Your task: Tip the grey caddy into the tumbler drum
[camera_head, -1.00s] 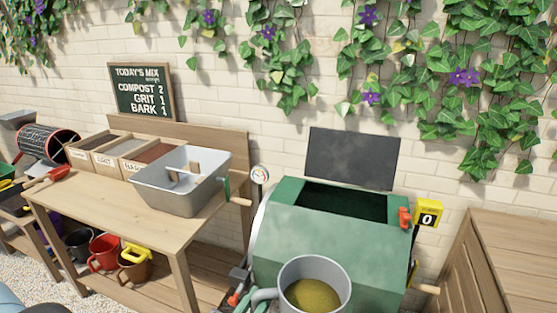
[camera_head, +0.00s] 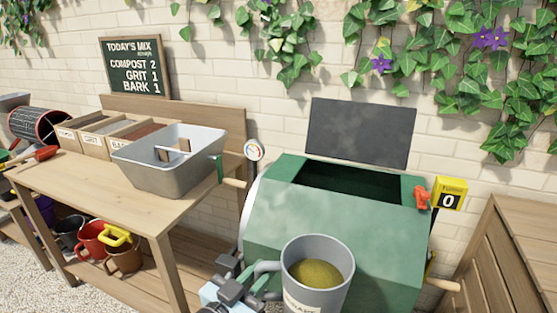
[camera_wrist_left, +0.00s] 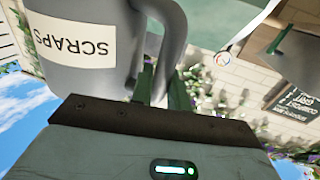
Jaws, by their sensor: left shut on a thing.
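The grey caddy (camera_head: 318,290) is a mug-like pail with a side handle, upright, holding yellow-brown scraps. It stands in front of the green tumbler drum (camera_head: 385,240), whose top opening (camera_head: 350,182) is uncovered and dark inside, with the dark lid (camera_head: 360,133) raised behind it. My left gripper (camera_head: 262,281) is shut on the caddy's handle, left of its body. In the left wrist view the caddy (camera_wrist_left: 90,70) shows a SCRAPS label, with my gripper fingers (camera_wrist_left: 162,88) at its handle. My right gripper is out of view.
A wooden bench (camera_head: 95,195) at left carries a grey tub (camera_head: 165,175) and labelled bins (camera_head: 90,135). A yellow counter (camera_head: 450,193) reading 0 and a red latch (camera_head: 421,197) sit at the drum's right. A wooden box (camera_head: 510,250) stands at far right.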

